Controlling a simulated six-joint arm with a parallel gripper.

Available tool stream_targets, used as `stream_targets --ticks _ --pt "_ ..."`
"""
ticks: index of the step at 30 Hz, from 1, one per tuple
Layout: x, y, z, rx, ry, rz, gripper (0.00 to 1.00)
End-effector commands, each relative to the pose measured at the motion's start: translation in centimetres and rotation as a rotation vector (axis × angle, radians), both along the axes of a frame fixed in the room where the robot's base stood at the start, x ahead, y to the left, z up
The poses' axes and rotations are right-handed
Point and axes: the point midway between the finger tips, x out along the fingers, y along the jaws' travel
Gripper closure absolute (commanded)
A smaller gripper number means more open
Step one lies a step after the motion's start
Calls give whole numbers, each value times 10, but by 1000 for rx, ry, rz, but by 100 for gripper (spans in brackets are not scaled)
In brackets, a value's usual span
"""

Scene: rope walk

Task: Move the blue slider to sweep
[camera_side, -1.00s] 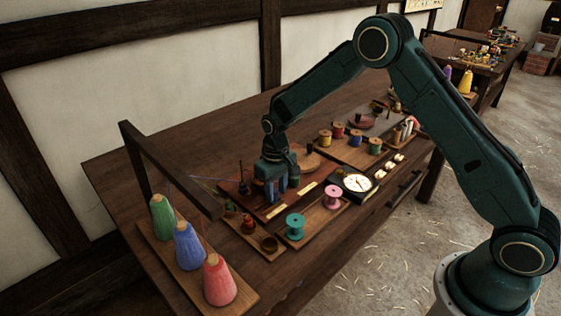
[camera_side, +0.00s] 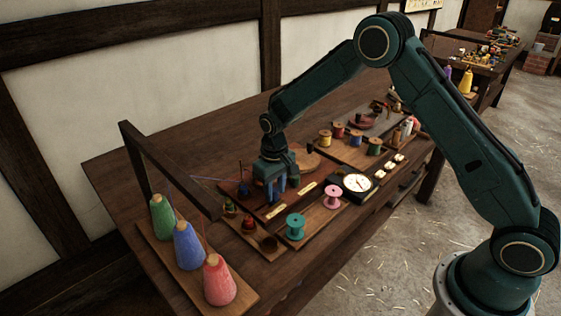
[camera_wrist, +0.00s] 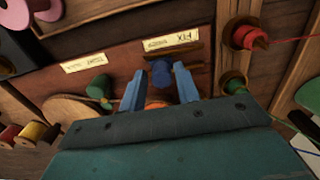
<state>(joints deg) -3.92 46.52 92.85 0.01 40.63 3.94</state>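The blue slider (camera_wrist: 162,72) is a short dark blue knob on the brown panel (camera_wrist: 120,52) in the wrist view. It sits just below a cream label (camera_wrist: 174,41) whose upside-down words look like "fix" and "sweep". My gripper (camera_wrist: 160,77) points down with its two light blue fingers on either side of the slider. The fingers look open, with a narrow gap beside the knob. In the side view my gripper (camera_side: 274,192) is low over the panel, and its fingers hide the slider.
A second label (camera_wrist: 84,63) and a green knob (camera_wrist: 99,88) lie to the left in the wrist view. Teal (camera_side: 295,226) and pink (camera_side: 333,197) spools and a dial (camera_side: 357,184) are nearby in the side view.

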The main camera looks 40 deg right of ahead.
Motion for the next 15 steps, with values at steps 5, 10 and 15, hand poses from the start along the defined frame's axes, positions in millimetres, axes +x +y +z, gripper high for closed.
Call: stream_targets --ticks 5,10,15 --pt "1 0 12 0 -2 0 68" --pt "1 0 25 0 -3 0 68" --pt "1 0 36 0 -3 0 68"
